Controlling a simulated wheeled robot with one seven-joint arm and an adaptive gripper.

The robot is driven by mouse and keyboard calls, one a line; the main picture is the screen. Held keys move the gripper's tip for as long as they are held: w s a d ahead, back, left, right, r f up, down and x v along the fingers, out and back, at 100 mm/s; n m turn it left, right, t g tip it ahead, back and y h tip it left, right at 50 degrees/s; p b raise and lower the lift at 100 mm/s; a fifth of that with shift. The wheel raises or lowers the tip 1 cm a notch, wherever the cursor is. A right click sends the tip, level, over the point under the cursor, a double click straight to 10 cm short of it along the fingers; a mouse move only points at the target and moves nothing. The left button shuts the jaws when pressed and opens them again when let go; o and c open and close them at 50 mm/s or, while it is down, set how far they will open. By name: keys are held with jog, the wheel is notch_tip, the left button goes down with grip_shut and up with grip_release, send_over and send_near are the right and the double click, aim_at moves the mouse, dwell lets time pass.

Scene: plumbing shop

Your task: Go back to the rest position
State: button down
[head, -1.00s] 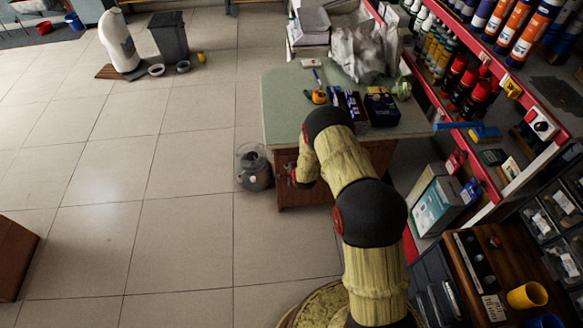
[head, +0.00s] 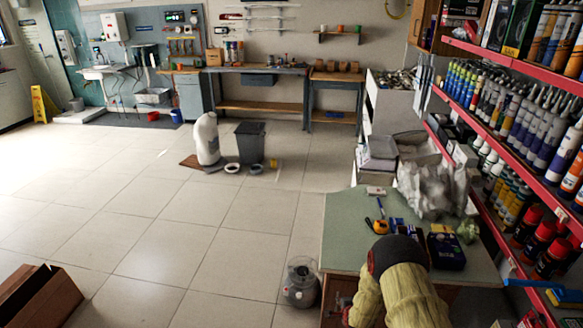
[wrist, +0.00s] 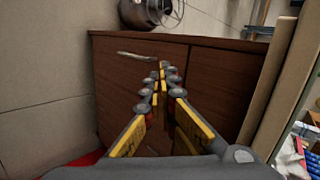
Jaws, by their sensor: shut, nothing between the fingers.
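My gripper (wrist: 160,78) shows in the wrist view, its yellow and grey fingers brought together at the tips with nothing between them. It points at the brown wooden front of a cabinet (wrist: 120,70) with a metal handle (wrist: 135,56); I cannot tell how far apart they are. In the head view my yellow-sleeved arm rises at the bottom, in front of the green-topped counter (head: 345,225). My gripper is out of sight or hidden there.
A round canister (head: 300,283) stands on the floor left of the counter. On the counter lie an orange tape measure (head: 380,227), a dark blue box (head: 445,248) and a plastic bag (head: 430,188). Shelves of bottles (head: 510,120) line the right. The tiled floor (head: 170,240) is largely clear.

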jog(key=s+f+n+g, duration=0.3)
jog(key=s+n+g, duration=0.4)
jog(key=s, duration=0.7)
jog(key=s+a+r+n+t, duration=0.1)
jog(key=s+r, duration=0.7)
jog(key=r, duration=1)
jog(key=s+a+r+n+t, duration=0.1)
jog(key=s+a+r+n, duration=0.2)
jog(key=r, duration=1.5)
jog(key=s+a+r+n+t, duration=0.1)
jog(key=s+a+r+n, duration=0.1)
jog(key=s+r+n, duration=0.5)
jog(key=v, duration=1.2)
jog(key=shift+s, duration=0.4)
